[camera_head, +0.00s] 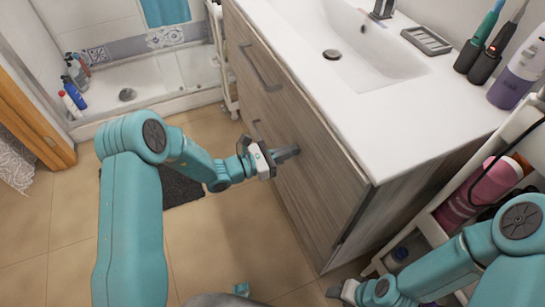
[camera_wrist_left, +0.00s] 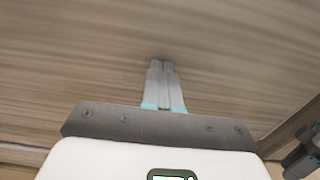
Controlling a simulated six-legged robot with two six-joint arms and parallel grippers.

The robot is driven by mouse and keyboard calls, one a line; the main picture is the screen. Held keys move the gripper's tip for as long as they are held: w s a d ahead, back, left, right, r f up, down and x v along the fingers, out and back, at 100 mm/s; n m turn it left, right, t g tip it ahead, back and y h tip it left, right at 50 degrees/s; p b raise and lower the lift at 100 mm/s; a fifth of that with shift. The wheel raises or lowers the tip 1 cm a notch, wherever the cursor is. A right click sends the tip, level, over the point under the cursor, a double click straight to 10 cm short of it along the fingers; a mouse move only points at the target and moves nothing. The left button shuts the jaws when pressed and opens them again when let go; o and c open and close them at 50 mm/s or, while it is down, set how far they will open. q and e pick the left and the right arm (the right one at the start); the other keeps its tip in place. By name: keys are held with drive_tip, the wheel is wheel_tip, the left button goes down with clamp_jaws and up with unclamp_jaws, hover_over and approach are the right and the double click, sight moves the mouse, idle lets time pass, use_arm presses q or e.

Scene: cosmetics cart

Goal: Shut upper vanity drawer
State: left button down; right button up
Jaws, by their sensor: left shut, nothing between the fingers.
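The vanity (camera_head: 385,100) has a white top and a grey-brown wood-grain front. Its upper drawer (camera_head: 300,112) has a dark bar handle (camera_head: 260,68) and sits close under the counter edge. I cannot tell whether it is fully flush. My left gripper (camera_head: 290,153) is shut and empty, with its fingertips at the wood front, right of the lower handle (camera_head: 257,130). In the left wrist view the closed fingers (camera_wrist_left: 161,66) point at the wood-grain front (camera_wrist_left: 80,50); contact is unclear. My right gripper (camera_head: 342,290) is low, near the vanity's bottom corner, its finger state unclear.
A white cart (camera_head: 432,225) with bottles stands right of the vanity. Toothbrushes (camera_head: 487,40) and a purple bottle (camera_head: 515,75) stand on the counter. A dark mat (camera_head: 180,187) lies on the tiled floor. The floor before the vanity is otherwise mostly clear.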

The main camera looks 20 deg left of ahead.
use_arm(q)
drive_tip(key=x, duration=0.2)
drive_tip(key=shift+w+d+r, duration=0.15)
drive_tip(key=shift+w+d, duration=0.1)
drive_tip(key=shift+d, duration=0.1)
use_arm(e)
drive_tip(key=shift+a+f, duration=0.1)
drive_tip(key=shift+f, duration=0.15)
use_arm(q)
drive_tip(key=shift+r, duration=0.1)
use_arm(e)
drive_tip(key=shift+s, duration=0.1)
use_arm(q)
drive_tip(key=shift+a, duration=0.1)
